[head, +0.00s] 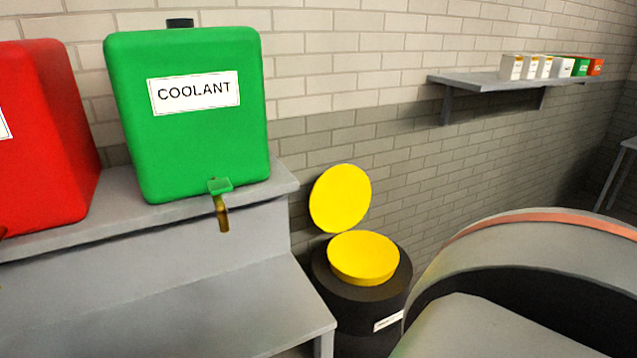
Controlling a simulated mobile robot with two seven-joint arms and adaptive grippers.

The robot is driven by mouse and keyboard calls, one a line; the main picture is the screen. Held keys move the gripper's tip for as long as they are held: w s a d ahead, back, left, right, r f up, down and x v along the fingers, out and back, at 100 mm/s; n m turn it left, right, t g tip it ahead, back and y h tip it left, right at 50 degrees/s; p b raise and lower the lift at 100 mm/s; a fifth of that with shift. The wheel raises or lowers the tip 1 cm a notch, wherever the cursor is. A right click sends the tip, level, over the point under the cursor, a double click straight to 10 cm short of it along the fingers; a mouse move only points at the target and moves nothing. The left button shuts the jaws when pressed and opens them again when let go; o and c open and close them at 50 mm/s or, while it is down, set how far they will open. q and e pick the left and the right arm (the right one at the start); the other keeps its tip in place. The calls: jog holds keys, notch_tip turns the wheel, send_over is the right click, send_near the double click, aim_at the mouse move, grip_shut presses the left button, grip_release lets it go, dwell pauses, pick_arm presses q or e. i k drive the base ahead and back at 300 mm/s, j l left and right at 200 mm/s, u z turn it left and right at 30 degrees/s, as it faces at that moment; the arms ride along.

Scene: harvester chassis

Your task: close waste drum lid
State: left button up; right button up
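The waste drum (335,292) is a dark, round drum with a small white label low on its side. It stands on the floor by the brick wall, right of the grey bench. Its yellow lid (341,198) stands raised and tilted up at the back of the drum. A yellow round funnel-like opening (364,257) sits on the drum's top, in front of the lid. The lower part of the drum is cut off by the picture edge. Neither of my grippers shows in the head view.
A green coolant tank (190,140) with a tap and a red tank (45,140) stand on the grey bench (285,300). A large rounded grey body (530,240) with an orange stripe crowds the drum's right. A wall shelf (480,83) holds several small boxes.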

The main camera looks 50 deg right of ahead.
aim_at(340, 197)
jog(key=z, duration=1.95)
jog(key=l+z, duration=0.1)
jog(key=i+l, duration=0.05)
jog(key=l, duration=0.05)
